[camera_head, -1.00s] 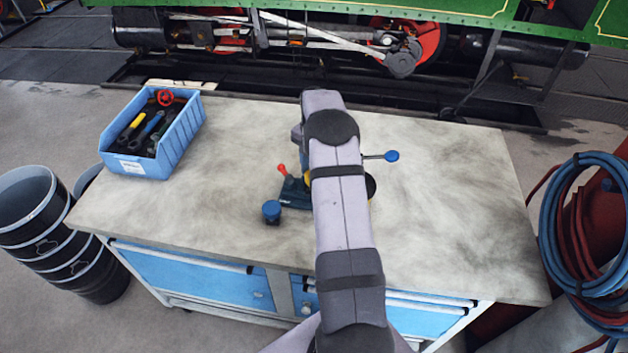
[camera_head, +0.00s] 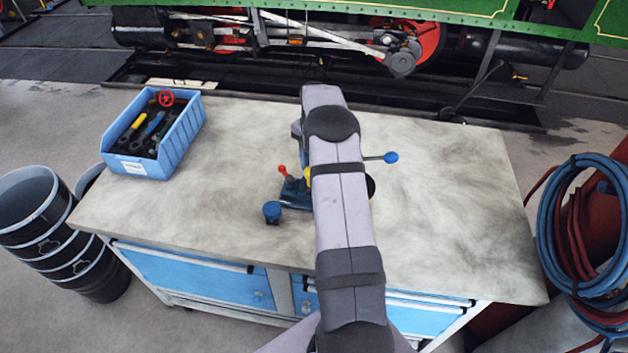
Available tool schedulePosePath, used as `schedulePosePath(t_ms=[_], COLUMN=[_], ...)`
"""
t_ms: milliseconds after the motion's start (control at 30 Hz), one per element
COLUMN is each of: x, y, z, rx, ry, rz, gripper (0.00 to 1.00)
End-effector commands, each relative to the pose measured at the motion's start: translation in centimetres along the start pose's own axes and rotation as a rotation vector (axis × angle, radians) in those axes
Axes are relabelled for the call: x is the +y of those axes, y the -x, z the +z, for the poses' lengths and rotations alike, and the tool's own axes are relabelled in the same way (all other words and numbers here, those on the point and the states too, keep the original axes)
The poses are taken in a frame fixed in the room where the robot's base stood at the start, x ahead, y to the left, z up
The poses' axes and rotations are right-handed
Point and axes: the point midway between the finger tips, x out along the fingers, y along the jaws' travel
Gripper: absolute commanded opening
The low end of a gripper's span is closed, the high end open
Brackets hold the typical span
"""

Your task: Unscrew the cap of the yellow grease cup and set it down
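A small patch of yellow (camera_head: 307,173), which looks like part of the yellow grease cup, shows at the left edge of my arm. The rest of the cup and its cap are hidden behind the arm. It sits by a dark blue fixture (camera_head: 296,195) on the workbench, with a red-tipped lever (camera_head: 282,170) and a blue round cap or cup (camera_head: 271,211) at its left. A blue ball knob (camera_head: 391,157) on a rod sticks out right of my arm. My gripper is hidden behind my arm, so its fingers do not show.
The grey worktop (camera_head: 440,210) is clear on the right and in the middle left. A blue bin (camera_head: 135,163) of tools stands at the back left. Black buckets (camera_head: 40,215) stand left of the bench, and coiled hoses (camera_head: 580,235) hang at the right.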

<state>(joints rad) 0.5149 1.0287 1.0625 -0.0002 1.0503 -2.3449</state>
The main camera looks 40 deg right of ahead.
Motion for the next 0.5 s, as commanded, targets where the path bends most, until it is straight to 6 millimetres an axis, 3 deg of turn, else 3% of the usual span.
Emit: schedulePosePath(t_ms=[500], x=[0.02], y=[0.67], z=[0.02], rx=[-0.001], ry=[0.0], rz=[0.001], gripper=[0.2])
